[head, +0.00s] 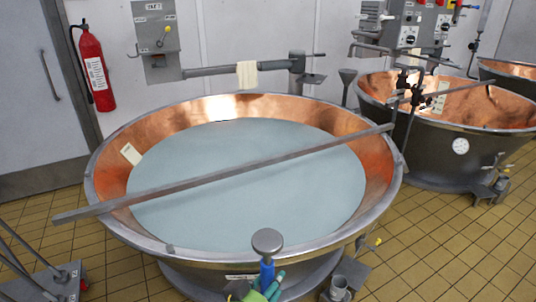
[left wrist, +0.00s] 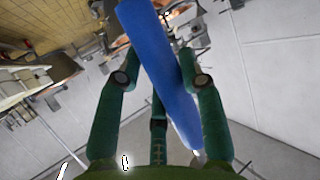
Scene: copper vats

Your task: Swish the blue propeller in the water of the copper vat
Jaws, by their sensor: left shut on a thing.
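The blue propeller (head: 266,272) is at the bottom middle of the head view, in front of the near rim of the copper vat (head: 115,190). I see its blue shaft, with a grey rounded piece that seems to top it. My left gripper (head: 262,291), green, is shut on the shaft. In the left wrist view the blue shaft (left wrist: 160,75) runs slantwise between the green fingers (left wrist: 160,95). The propeller's far end is out of sight. The pale blue-grey water (head: 250,205) fills the vat and looks flat. My right gripper is not in view.
A long grey bar (head: 230,172) lies across the vat from rim to rim. A second copper vat (head: 460,140) stands at the back right. A red fire extinguisher (head: 94,68) hangs on the wall at the left.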

